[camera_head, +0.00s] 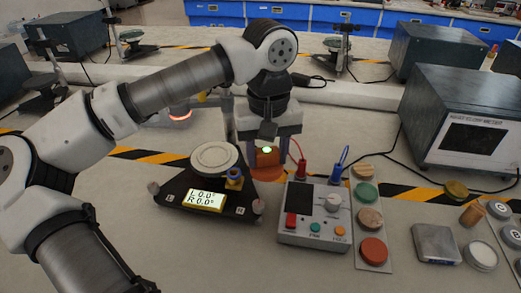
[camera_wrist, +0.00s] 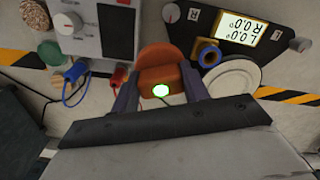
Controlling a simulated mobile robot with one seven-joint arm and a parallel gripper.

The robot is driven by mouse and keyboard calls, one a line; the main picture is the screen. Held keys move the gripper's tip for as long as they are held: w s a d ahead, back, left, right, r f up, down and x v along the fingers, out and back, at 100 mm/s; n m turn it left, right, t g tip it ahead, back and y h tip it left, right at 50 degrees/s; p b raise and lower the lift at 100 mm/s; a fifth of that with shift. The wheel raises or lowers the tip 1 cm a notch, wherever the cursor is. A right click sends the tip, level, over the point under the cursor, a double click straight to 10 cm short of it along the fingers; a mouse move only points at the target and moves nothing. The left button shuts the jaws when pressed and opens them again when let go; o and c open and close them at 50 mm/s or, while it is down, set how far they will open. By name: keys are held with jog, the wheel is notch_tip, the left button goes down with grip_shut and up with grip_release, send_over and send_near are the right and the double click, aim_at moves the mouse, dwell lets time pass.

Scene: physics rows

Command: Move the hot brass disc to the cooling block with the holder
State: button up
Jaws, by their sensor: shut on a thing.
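My gripper (camera_head: 268,156) is shut on an orange piece, apparently the holder (camera_head: 267,161), above the bench between the black tilt platform and the control box. In the wrist view the holder (camera_wrist: 158,62) sits between both fingers (camera_wrist: 160,92). A small bright green-white spot shows on its near side. A red-orange glowing rim, possibly the hot brass disc (camera_head: 180,117), shows behind my arm and is partly hidden. A brass-coloured disc (camera_head: 456,190) lies at the right. A grey metal block (camera_head: 436,244), perhaps the cooling block, lies at the front right.
The black platform (camera_head: 180,193) carries a pale round plate (camera_head: 214,157) and a lit display. The control box (camera_head: 314,215) has red and blue cables. A strip of coloured discs (camera_head: 373,251) lies beside it. A large grey instrument (camera_head: 465,115) stands at the right.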

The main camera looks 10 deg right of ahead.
jog(key=shift+s+d, duration=0.55)
jog(key=shift+d, duration=0.3)
jog(key=shift+s+d, duration=0.5)
jog(key=shift+d, duration=0.3)
jog(key=shift+s+d, duration=0.55)
jog(key=shift+d, duration=0.3)
jog(key=shift+s+d+b, duration=0.15)
jog(key=shift+s+d, duration=0.4)
jog(key=shift+d, duration=0.3)
jog(key=shift+s+d+b, duration=0.1)
jog(key=shift+s+d, duration=0.45)
jog(key=shift+d, duration=0.3)
jog(key=shift+s+d+b, duration=0.15)
jog(key=shift+s+d, duration=0.4)
jog(key=shift+d, duration=0.3)
jog(key=shift+s+d, duration=0.55)
jog(key=shift+d, duration=0.3)
jog(key=shift+s+d, duration=0.5)
jog(key=shift+d, duration=0.3)
jog(key=shift+s+d, duration=0.55)
jog(key=shift+d, duration=0.3)
jog(key=s+d, duration=0.3)
jog(key=d, duration=0.2)
